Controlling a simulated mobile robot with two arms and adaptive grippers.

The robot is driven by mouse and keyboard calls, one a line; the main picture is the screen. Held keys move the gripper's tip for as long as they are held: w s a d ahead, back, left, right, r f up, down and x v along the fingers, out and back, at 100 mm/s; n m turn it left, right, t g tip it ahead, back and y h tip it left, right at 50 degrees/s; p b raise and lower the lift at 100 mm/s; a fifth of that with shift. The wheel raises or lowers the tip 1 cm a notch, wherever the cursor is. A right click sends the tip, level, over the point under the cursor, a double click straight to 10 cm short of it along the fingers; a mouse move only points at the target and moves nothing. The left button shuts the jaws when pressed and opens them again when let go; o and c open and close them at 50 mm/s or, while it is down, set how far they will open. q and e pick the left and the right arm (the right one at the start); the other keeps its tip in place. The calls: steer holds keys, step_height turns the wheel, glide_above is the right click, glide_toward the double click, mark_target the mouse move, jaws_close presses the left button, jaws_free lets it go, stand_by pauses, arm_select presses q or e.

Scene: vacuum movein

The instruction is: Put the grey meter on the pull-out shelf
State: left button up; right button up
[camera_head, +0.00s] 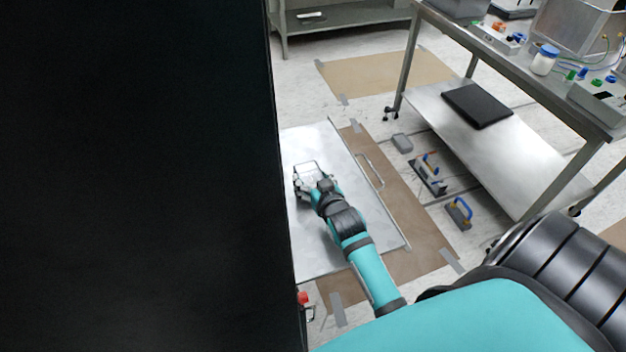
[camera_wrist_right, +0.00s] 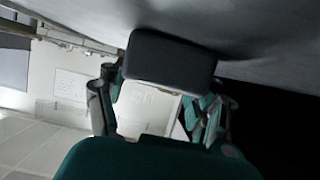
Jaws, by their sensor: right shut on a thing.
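The pull-out shelf (camera_head: 325,225) is a flat, bright metal plate with a bar handle (camera_head: 371,171) along its right edge, sticking out from beside a tall black surface. My right gripper (camera_head: 306,178) is over the far left part of this plate, close to it. In the right wrist view my right gripper (camera_wrist_right: 155,105) is shut on a dark grey box with rounded edges, the grey meter (camera_wrist_right: 168,62). A grey surface fills the top of that view beside the meter; I cannot tell whether they touch. My left gripper is not in view.
A black surface (camera_head: 135,180) fills the left. A wheeled metal table (camera_head: 505,150) stands at the right, with a black slab (camera_head: 477,105) on its lower level. A grey block (camera_head: 402,143) and two handled tools (camera_head: 428,174) lie on the floor between. The shelf's near part is clear.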

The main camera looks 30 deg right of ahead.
steer(key=o, duration=1.4)
steer(key=shift+f, duration=0.1)
steer(key=shift+r, duration=0.2)
steer(key=shift+s+a, duration=0.1)
steer(key=shift+s, duration=0.25)
steer(key=v, duration=1.1)
steer(key=shift+s+r, duration=0.1)
steer(key=shift+r, duration=0.1)
